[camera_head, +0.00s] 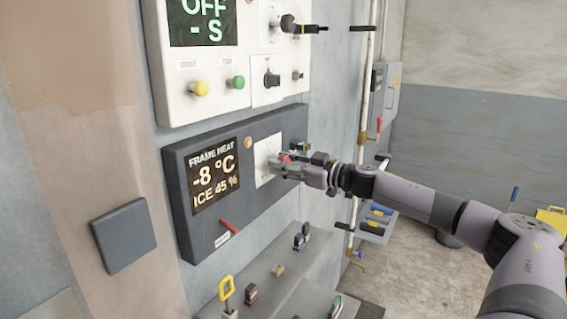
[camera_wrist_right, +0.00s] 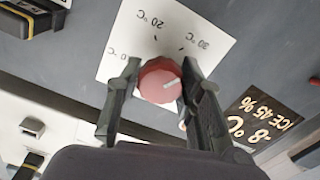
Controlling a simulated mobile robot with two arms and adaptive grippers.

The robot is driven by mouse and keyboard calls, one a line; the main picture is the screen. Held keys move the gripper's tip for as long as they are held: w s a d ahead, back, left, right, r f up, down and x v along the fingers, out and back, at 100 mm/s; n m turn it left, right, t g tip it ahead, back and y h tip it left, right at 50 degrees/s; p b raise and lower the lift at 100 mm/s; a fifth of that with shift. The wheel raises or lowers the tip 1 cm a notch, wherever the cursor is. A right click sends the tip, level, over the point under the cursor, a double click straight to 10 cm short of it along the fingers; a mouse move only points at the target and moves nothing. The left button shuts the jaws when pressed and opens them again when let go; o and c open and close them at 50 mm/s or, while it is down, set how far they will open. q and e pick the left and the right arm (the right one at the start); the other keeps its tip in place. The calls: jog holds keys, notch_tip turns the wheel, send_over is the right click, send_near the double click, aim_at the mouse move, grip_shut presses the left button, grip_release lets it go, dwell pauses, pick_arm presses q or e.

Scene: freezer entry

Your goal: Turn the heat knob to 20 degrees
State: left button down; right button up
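The dark panel (camera_head: 196,235) has a display (camera_head: 214,176) reading FRAME HEAT, -8 °C and ICE 45 %. Beside the display is a white dial plate (camera_head: 262,150) with the red heat knob (camera_head: 285,158), mostly hidden by my right gripper (camera_head: 290,168). In the right wrist view, the red knob (camera_wrist_right: 160,82) sits between the two fingers of my right gripper (camera_wrist_right: 160,90), which close on its sides. The plate (camera_wrist_right: 185,25) shows °C marks, including 20 and 30, upside down. The knob's pale pointer line faces right, away from the 20 mark. My left gripper is out of view.
Above is a white panel (camera_head: 225,100) with yellow and green buttons and black switches. A grey ledge (camera_head: 262,262) below carries several small handles. A pale vertical pipe (camera_head: 366,90) stands right of the panels.

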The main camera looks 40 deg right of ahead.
jog(key=c, duration=0.6)
jog(key=shift+n, duration=0.4)
jog(key=n+b, duration=0.1)
jog(key=n, duration=0.5)
jog(key=shift+a+f+b, duration=0.1)
jog(key=shift+b, duration=0.3)
jog(key=n+b, duration=0.2)
jog(key=n, duration=0.4)
jog(key=shift+n, duration=0.4)
jog(key=o, duration=1.2)
